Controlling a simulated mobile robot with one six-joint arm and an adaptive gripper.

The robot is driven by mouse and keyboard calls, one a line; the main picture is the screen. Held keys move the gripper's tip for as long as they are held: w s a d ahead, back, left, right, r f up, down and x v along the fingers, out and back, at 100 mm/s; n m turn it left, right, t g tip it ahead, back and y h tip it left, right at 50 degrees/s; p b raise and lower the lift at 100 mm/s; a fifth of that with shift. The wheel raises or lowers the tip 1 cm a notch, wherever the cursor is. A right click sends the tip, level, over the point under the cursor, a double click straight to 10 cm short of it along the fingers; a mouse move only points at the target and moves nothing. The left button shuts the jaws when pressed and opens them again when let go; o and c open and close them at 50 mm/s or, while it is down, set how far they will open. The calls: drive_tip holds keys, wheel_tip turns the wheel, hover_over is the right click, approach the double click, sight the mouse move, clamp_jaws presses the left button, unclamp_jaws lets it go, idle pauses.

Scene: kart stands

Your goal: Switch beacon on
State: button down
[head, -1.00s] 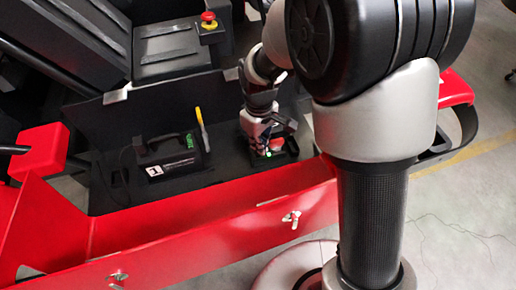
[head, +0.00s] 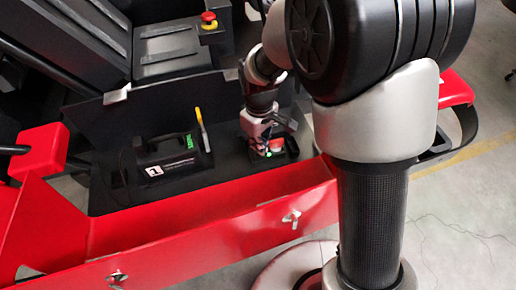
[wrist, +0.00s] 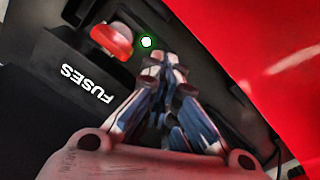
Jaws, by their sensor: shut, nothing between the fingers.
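No separate switch can be made out; the fingers hide part of the surface.
A black box marked FUSES (wrist: 85,85) lies left of the fingers. A red panel (wrist: 260,50) rises close on the right. In the head view, a black handled case (head: 172,160), a yellow upright tool (head: 202,130) and a red stop button (head: 208,18) are farther left.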

drive_tip(key=shift+f+b, duration=0.7)
drive_tip(key=shift+f, duration=0.4)
idle(0.4)
drive_tip(key=shift+r, duration=0.1)
drive_tip(key=shift+r+p, duration=2.9)
drive_tip(key=shift+r, duration=0.55)
